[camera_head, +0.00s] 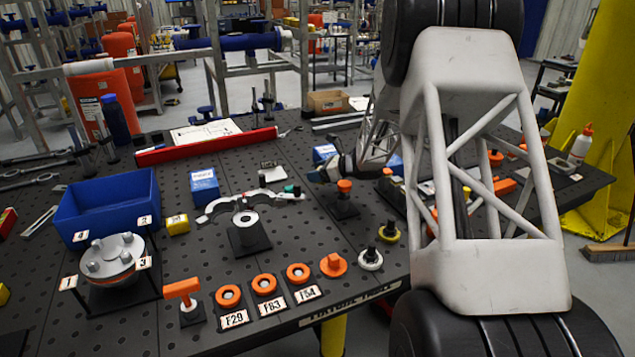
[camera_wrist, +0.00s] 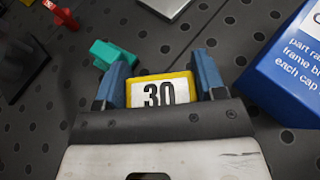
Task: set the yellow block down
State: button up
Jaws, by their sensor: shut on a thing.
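The yellow block (camera_wrist: 131,93) has a white face marked "30". In the wrist view it sits between the two blue fingers of my gripper (camera_wrist: 162,76), which is shut on it. Only its upper part shows; the gripper body covers the rest. The perforated dark table lies beneath it, and I cannot tell whether the block touches it. In the head view my gripper (camera_head: 318,175) is low over the middle of the table, and I cannot make out the held block there.
A teal piece (camera_wrist: 115,54) lies close to the left finger. A blue box (camera_wrist: 285,85) stands to the right, with some bare table between. In the head view, a blue bin (camera_head: 108,208), another yellow block (camera_head: 177,224) and orange rings (camera_head: 228,296) occupy the left and front.

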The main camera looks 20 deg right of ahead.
jog(key=shift+f, duration=1.85)
jog(key=shift+f, duration=0.15)
jog(key=o, duration=1)
jog(key=shift+s+d+r, duration=0.1)
jog(key=shift+r, duration=0.1)
jog(key=v, duration=1.1)
jog(key=shift+s+d+r, duration=0.2)
jog(key=shift+s+d, duration=0.05)
